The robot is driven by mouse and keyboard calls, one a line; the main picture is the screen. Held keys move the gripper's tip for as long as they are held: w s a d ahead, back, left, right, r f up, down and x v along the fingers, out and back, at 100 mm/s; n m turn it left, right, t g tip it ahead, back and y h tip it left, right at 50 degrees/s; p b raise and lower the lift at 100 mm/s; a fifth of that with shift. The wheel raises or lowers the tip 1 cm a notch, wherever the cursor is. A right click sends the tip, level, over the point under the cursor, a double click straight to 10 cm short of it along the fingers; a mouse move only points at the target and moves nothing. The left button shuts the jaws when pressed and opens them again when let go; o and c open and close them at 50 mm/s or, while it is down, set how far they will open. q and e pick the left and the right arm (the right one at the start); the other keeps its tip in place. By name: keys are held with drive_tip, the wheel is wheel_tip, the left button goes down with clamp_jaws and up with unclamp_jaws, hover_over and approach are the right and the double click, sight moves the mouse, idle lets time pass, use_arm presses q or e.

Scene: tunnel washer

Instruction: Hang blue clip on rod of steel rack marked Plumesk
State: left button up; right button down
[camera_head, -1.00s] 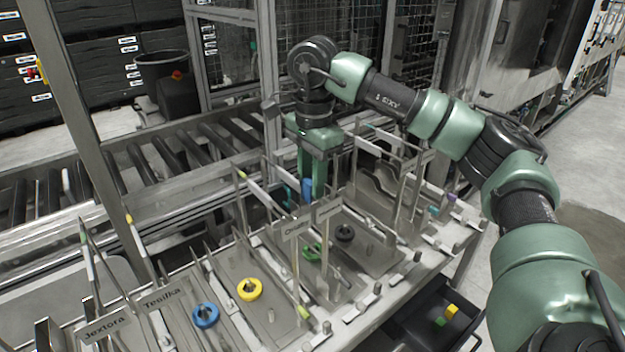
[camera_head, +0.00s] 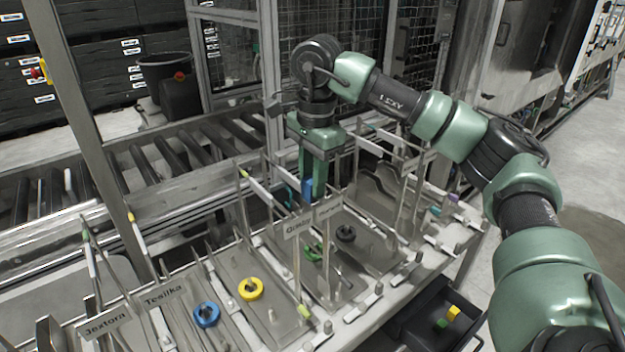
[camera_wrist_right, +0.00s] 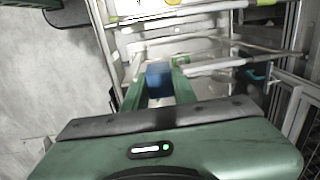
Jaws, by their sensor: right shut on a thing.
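My right gripper (camera_head: 313,190) points down over the steel racks, its green fingers shut on the blue clip (camera_head: 308,187). The clip also shows between the fingers in the right wrist view (camera_wrist_right: 158,80). The held clip is behind two rack signs (camera_head: 298,226) whose words I cannot read surely. I cannot make out the name Plumesk on any sign. I cannot tell whether the clip touches a rod. Other racks to the left are marked Jextora (camera_head: 105,325) and Tesilka (camera_head: 165,295). My left gripper is not in view.
A blue ring (camera_head: 206,313), a yellow ring (camera_head: 250,289), a green ring (camera_head: 312,251) and a dark ring (camera_head: 346,233) lie among the racks. Upright rods crowd around the gripper. A roller conveyor (camera_head: 180,150) runs behind. A dark drawer (camera_head: 415,325) is open in front.

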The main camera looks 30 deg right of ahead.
drive_tip(key=shift+s+f+g, duration=0.2)
drive_tip(key=shift+s+f, duration=0.05)
drive_tip(key=shift+f, duration=0.5)
drive_tip(key=shift+s+f+g, duration=0.2)
drive_tip(key=shift+s+f, duration=0.05)
drive_tip(key=shift+f, duration=0.5)
drive_tip(key=c, duration=1.1)
unclamp_jaws()
drive_tip(key=shift+o, duration=0.2)
drive_tip(key=r, duration=0.1)
drive_tip(key=w+r+b, duration=0.1)
drive_tip(key=r, duration=0.2)
drive_tip(key=shift+w+d+r, duration=0.2)
drive_tip(key=shift+d, duration=0.15)
wheel_tip(320, 180, up, 19)
drive_tip(key=t+p, duration=0.1)
drive_tip(key=p, duration=0.3)
drive_tip(key=shift+s+a+f, duration=0.2)
drive_tip(key=shift+a, duration=0.2)
